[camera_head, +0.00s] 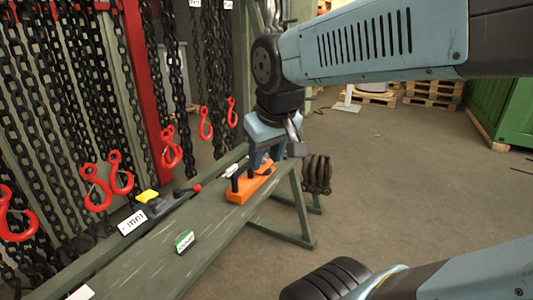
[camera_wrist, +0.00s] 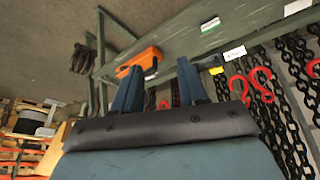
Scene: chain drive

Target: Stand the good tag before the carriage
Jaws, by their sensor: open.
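A white tag with dark marks (camera_head: 132,222) leans by a dark slide-like fitting (camera_head: 168,205) with a yellow block (camera_head: 147,196) and red knob. Another white tag (camera_head: 80,293) is at the bottom left edge, partly cut off. I cannot tell for sure which part is the carriage. My gripper (camera_head: 266,158) is open and empty, over or beside an orange block with black posts (camera_head: 247,187). Its spread fingers (camera_wrist: 159,66) show in the wrist view.
The green bench (camera_head: 145,262) runs diagonally, with bare top around the green-banded tag. Black chains (camera_head: 95,75) and red hooks (camera_head: 97,187) hang behind it. A dark glove-like bundle (camera_head: 317,174) hangs at the bench end. Pallets (camera_head: 432,94) stand far back on open floor.

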